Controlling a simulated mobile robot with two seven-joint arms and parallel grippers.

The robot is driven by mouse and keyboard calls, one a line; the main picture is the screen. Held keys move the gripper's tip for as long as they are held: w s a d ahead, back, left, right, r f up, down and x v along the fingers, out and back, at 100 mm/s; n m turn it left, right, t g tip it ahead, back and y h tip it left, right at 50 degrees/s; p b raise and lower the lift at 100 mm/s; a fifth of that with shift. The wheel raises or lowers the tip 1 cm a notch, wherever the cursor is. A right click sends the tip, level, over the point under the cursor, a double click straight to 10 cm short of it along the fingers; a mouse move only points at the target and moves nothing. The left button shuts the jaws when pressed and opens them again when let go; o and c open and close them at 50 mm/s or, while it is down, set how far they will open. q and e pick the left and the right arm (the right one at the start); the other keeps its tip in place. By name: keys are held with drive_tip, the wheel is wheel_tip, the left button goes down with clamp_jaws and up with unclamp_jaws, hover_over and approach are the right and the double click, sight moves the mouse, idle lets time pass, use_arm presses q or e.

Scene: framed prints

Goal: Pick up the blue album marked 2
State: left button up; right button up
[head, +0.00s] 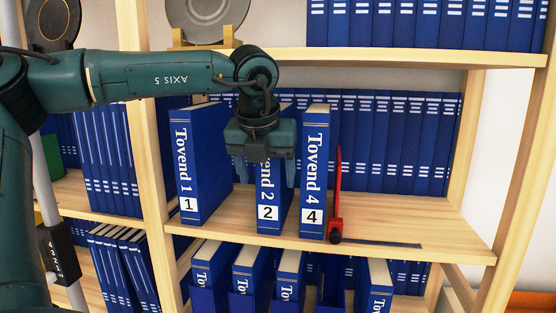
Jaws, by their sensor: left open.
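The blue album marked 2 (268,193) stands upright on the middle shelf, its spine facing me. Its upper part is hidden behind my left gripper (264,178). My left gripper is open, with its fingers pointing down at either side of the album's upper spine; I cannot tell whether they touch it. The blue album marked 1 (188,170) stands to the left with a gap between. The blue album marked 4 (314,170) stands close on the right. My right gripper is not in view.
A red upright bookend (337,195) stands just right of album 4. The middle shelf (400,222) has bare room at the right front. A row of blue albums (400,140) lines the back. The upper shelf edge (400,57) runs above. More albums stand below.

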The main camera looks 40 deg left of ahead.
use_arm(q)
drive_tip(key=shift+w+a+f, duration=0.1)
drive_tip(key=shift+w+f, duration=0.1)
drive_tip(key=shift+f, duration=0.35)
drive_tip(key=shift+c, duration=0.6)
clamp_jaws()
drive_tip(key=shift+r, duration=0.15)
